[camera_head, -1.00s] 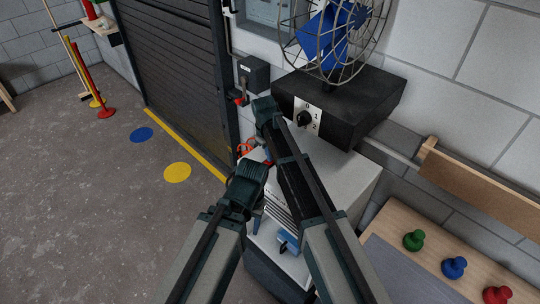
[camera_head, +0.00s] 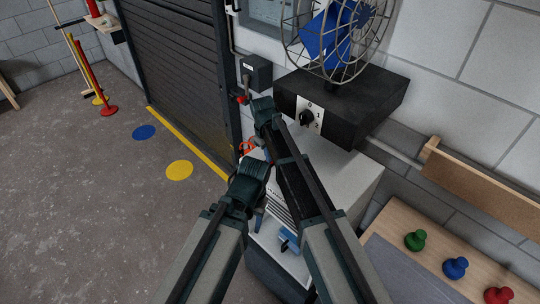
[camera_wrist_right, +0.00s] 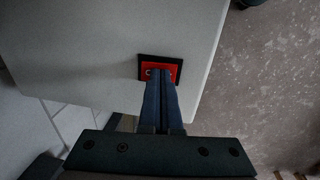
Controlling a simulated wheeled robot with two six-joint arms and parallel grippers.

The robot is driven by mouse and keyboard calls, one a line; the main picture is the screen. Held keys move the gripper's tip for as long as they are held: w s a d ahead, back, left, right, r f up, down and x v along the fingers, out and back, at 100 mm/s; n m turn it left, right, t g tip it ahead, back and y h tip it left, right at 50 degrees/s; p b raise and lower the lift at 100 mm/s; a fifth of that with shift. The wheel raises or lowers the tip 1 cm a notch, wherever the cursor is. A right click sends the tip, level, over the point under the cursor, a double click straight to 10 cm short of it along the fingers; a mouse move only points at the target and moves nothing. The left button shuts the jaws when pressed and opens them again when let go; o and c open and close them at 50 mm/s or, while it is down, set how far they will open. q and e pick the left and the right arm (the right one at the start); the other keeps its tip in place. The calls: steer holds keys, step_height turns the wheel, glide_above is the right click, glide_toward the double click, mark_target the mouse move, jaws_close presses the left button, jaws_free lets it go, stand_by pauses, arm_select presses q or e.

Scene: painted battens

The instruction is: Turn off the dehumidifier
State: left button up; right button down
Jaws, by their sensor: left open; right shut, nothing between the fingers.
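The dehumidifier appears to be the white cabinet (camera_head: 345,175) below the fan, with a dark slatted front and a blue part (camera_head: 289,240) low down. In the right wrist view, its pale casing (camera_wrist_right: 85,50) carries a red rocker switch (camera_wrist_right: 152,66) in a black frame. My right gripper (camera_wrist_right: 160,73) is shut and empty, its fingertips over the switch's lower part; I cannot tell whether they touch. In the head view, my right gripper (camera_head: 263,106) and arm hide the switch. My left gripper (camera_head: 254,168) is open and empty, in front of the cabinet.
A caged blue fan (camera_head: 335,35) stands on a black box (camera_head: 350,105) with a dial (camera_head: 307,118). A grey wall box (camera_head: 256,72) has a red-tipped lever. A bench (camera_head: 400,275) with green, blue and red knobs is at right.

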steer(key=shift+r, duration=0.15)
step_height(320, 180, up, 14)
steer(key=s+a+p, duration=0.1)
steer(key=p, duration=1.3)
steer(key=shift+s+a+f, duration=0.1)
steer(key=shift+f, duration=0.1)
steer(key=shift+w+d, duration=0.5)
steer(key=shift+w, duration=0.1)
steer(key=f+b, duration=0.9)
steer(key=w+d+f+b, duration=0.1)
steer(key=f+b, duration=0.4)
steer(key=shift+d, duration=0.1)
